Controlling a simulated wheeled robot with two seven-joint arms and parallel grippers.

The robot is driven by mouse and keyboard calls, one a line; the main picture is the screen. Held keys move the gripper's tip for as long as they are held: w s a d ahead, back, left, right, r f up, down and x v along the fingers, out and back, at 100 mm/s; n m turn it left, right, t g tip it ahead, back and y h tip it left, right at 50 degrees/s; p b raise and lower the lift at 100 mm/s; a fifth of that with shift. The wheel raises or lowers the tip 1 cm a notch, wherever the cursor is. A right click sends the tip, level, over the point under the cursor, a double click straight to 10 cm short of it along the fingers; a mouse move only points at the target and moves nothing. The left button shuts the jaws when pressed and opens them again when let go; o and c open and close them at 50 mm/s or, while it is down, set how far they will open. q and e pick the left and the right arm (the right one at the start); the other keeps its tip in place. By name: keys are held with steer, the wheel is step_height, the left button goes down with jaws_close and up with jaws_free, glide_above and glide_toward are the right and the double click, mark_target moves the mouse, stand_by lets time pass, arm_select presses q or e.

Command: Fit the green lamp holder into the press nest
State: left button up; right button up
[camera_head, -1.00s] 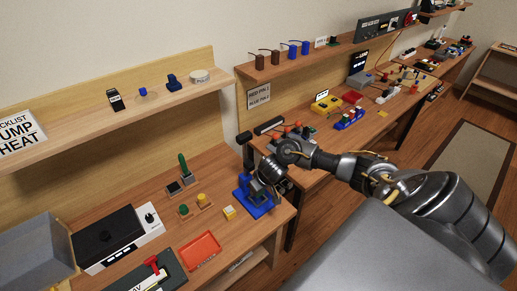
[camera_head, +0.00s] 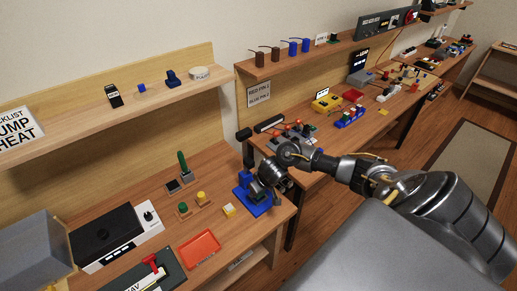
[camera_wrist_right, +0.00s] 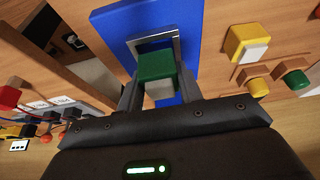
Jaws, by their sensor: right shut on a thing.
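The green lamp holder (camera_wrist_right: 156,66), a green block with a white part, is between the fingers of my right gripper (camera_wrist_right: 160,84) in the right wrist view. The gripper is shut on it. The press nest (camera_wrist_right: 143,42), a silver-grey frame on the blue press base (camera_wrist_right: 112,22), lies just beyond the holder and is partly covered by it. I cannot tell whether the holder touches the frame. In the head view the blue press (camera_head: 258,210) stands near the bench's right end, with my right wrist over it, hiding the fingertips and holder. My left gripper is not in view.
A yellow-and-white block (camera_head: 229,211) stands left of the press. Green (camera_head: 183,208) and yellow (camera_head: 201,196) pieces stand farther left. A red tray (camera_head: 200,249) lies at the front. A gap separates this bench from the one at right.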

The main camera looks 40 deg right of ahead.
steer(key=shift+p, duration=0.45)
steer(key=shift+p, duration=0.5)
stand_by(1.0)
steer(key=shift+p, duration=0.3)
steer(key=shift+f+b, duration=0.5)
steer(key=shift+f, duration=0.25)
steer(key=shift+r, duration=0.15)
steer(key=shift+r+p, duration=0.35)
steer(key=shift+p, duration=0.5)
stand_by(0.4)
